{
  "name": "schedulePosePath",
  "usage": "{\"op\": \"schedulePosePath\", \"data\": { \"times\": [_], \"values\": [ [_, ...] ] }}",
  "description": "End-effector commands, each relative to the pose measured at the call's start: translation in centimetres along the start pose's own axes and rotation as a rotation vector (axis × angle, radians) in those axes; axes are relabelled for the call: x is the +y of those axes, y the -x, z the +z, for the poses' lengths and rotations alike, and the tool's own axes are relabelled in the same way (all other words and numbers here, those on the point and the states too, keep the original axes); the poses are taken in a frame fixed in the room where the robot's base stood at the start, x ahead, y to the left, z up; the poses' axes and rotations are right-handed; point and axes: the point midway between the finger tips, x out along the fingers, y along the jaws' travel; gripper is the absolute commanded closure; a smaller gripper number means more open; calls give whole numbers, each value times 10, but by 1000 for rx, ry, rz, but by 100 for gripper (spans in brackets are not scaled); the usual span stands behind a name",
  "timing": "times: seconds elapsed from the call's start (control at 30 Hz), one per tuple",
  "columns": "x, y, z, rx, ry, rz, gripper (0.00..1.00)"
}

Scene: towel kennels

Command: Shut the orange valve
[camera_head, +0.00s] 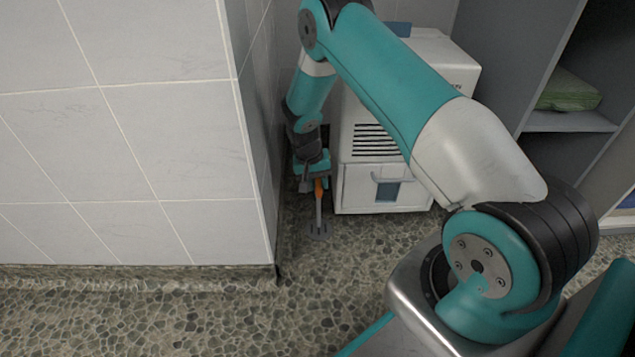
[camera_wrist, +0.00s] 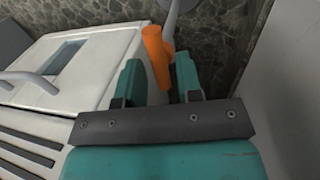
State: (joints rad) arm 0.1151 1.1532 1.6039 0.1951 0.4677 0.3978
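The orange valve handle (camera_head: 319,189) is a short bar at the top of a thin grey stem (camera_head: 318,212) on the floor, in the narrow space between the tiled wall and the white cabinet. My gripper (camera_head: 312,180) points down right at it. In the wrist view the orange handle (camera_wrist: 156,55) is tilted, with its near end between the two teal fingers of my gripper (camera_wrist: 160,72). The fingers are apart, with a gap visible beside the handle. In the head view my gripper partly hides the handle's top.
The white cabinet (camera_head: 365,170), with slats and a handled door, stands close to the right of my gripper. The tiled wall (camera_head: 140,130) is close on the left. Grey shelves (camera_head: 565,120) with a green towel (camera_head: 568,92) are at right. The pebbled floor in front is clear.

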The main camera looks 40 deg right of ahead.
Motion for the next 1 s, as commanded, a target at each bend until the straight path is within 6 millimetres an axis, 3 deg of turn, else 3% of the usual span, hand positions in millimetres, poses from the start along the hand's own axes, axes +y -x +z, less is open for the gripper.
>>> {"op": "schedulePosePath", "data": {
  "times": [0.03,0.13,0.57,1.0],
  "values": [
    [0,0,0,0,0,0,79],
    [0,0,0,0,0,0,100],
    [1,2,0,-15,-62,1,100],
    [3,3,-1,-83,-404,1,100]
  ]
}}
